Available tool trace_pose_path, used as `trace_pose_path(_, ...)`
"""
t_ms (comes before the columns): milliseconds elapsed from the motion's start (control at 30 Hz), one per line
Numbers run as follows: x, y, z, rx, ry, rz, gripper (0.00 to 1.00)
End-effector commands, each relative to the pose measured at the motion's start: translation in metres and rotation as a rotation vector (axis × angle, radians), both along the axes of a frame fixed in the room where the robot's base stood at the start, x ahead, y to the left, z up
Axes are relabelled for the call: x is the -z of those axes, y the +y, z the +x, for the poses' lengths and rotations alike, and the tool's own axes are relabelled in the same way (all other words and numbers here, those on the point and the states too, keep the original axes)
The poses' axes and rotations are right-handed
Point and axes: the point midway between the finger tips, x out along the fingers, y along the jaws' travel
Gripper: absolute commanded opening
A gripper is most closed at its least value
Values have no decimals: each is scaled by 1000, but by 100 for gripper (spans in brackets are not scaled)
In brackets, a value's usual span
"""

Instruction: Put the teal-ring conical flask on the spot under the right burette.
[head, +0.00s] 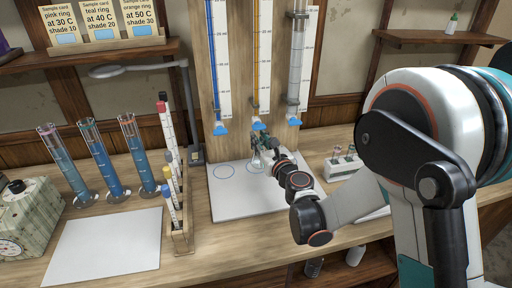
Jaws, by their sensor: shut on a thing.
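My gripper (259,142) is over the white base board, in front of the middle burette. It is shut on a small clear glass vessel (258,163), seemingly the conical flask, just above or on the board. Its teal ring cannot be made out, and the gripper partly hides it. The left burette (214,60) is blue and the middle burette (263,60) orange, each with a blue tap.
The white base board (232,200) has a blue circle (224,171) at left. Three blue-filled cylinders (99,165), a marker rack (181,225) and a white sheet (105,240) are to the left. A small white rack (343,164) stands right of the board.

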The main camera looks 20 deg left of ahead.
Motion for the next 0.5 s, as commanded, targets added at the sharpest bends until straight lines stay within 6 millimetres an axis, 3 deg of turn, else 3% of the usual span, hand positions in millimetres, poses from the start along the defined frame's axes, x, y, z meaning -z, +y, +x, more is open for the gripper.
trace_pose_path(367,0,21,23,0,0,0,0)
trace_pose_path(500,20,21,24,0,0,0,0)
